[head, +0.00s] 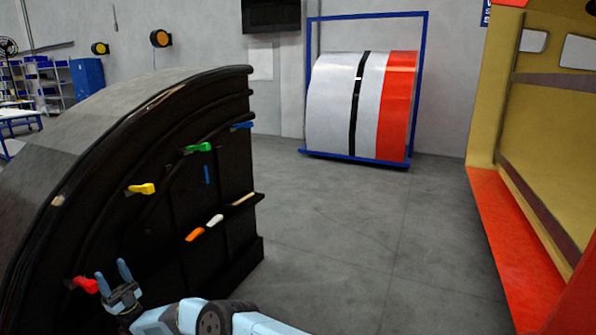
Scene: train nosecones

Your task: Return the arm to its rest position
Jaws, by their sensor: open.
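My gripper (115,273) is at the lower left in the head view, with its two blue-grey fingers spread apart and nothing seen between them. My light blue arm (205,318) reaches in from the bottom edge. The gripper is close to a red handle (86,284) on the dark curved nosecone (190,235); whether they touch cannot be told. A yellow handle (142,189), a green handle (199,147) and a blue handle (242,125) follow the curve upward. Orange (195,234), white (214,220) and tan (243,199) pieces lie along a ledge.
A blue frame (424,90) holds a white, black and red curved panel (335,105) at the back wall. A yellow and red structure (515,260) stands at the right. Grey floor (375,235) between them is clear. A blue cabinet (88,85) is far left.

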